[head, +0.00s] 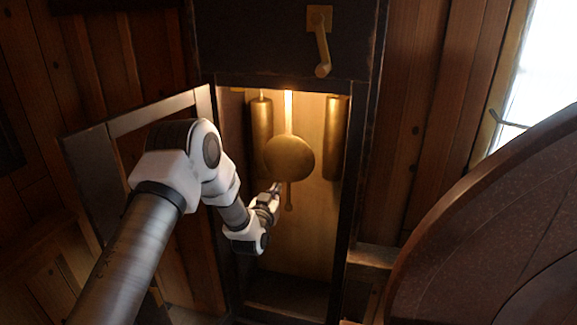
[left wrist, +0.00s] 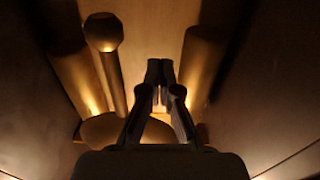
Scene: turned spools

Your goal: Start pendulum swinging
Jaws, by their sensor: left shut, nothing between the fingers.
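The brass pendulum hangs in the lit clock case, its round bob (head: 289,157) below a bright rod and a short knobbed stem (head: 289,200) under it. My left gripper (head: 277,187) is shut and empty, inside the case opening, just below and left of the bob and beside the stem. In the left wrist view the picture is turned over: the knobbed stem (left wrist: 104,34) stands left of my fingertips (left wrist: 160,72), with a gap in the picture. The bob (left wrist: 100,128) shows low, partly hidden by my gripper. Whether I touch the bob is unclear. My right gripper is out of view.
Two brass cylinder weights (head: 261,128) (head: 336,138) hang either side of the pendulum. The case door (head: 93,165) stands open at left, behind my arm. A brass crank (head: 322,52) is above the opening. A round dark tabletop (head: 470,235) fills the lower right.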

